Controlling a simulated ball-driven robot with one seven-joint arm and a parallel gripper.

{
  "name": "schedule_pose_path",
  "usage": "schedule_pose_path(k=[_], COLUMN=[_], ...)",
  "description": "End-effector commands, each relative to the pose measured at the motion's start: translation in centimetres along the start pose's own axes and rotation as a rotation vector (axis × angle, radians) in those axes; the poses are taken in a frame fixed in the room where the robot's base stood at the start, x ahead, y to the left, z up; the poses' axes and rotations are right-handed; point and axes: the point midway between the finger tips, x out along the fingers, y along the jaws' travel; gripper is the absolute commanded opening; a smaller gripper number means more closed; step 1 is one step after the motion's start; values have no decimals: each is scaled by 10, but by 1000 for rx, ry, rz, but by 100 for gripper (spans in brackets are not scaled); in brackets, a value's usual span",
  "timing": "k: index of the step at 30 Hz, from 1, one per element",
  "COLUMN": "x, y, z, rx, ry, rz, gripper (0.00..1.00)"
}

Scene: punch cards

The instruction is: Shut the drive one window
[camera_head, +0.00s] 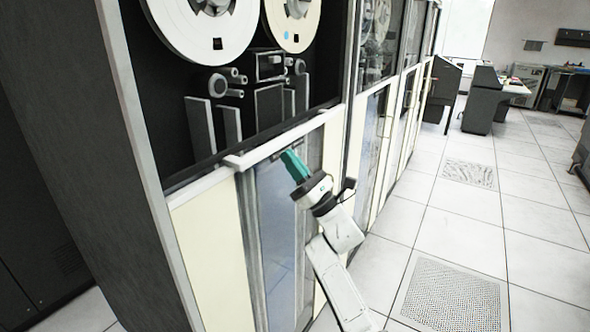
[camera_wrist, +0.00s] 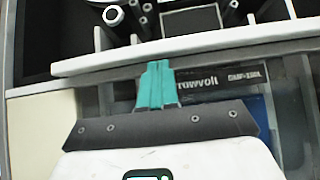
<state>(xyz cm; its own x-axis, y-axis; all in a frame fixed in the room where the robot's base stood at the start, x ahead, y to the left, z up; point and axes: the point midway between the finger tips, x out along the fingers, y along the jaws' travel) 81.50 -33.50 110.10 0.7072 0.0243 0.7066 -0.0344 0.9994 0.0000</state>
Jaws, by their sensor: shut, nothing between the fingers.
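The nearest tape drive has two reels (camera_head: 210,25) in its upper bay, which looks uncovered. What appears to be its window sits low on the front: a white top rail (camera_head: 268,148) juts out below the bay, with a bluish glass pane (camera_head: 274,210) beneath. In the wrist view the rail (camera_wrist: 200,42) runs across the upper part. My gripper (camera_head: 288,157) has teal fingers closed together, with nothing between them. The tips point up at the rail's underside, near its middle. They also show in the wrist view (camera_wrist: 156,66); I cannot tell whether they touch the rail.
More tape drives (camera_head: 410,70) stand in a row behind, to the right. Dark consoles (camera_head: 485,95) and a desk stand at the far right. The tiled floor (camera_head: 480,215) to the right of the drives is clear, with perforated tiles (camera_head: 452,292).

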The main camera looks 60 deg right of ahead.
Motion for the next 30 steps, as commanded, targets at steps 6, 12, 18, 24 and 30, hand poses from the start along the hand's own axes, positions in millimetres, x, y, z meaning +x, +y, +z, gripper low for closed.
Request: schedule_pose_path(k=[6, 12, 18, 24, 30], x=[4, 4, 9, 35, 81], y=[0, 0, 0, 1, -1], z=[4, 4, 10, 36, 83], rx=[0, 0, -2, -5, -7], ry=[-1, -1, -2, -6, -9], rz=[0, 0, 0, 3, 4], gripper=[0, 0, 0, 0, 0])
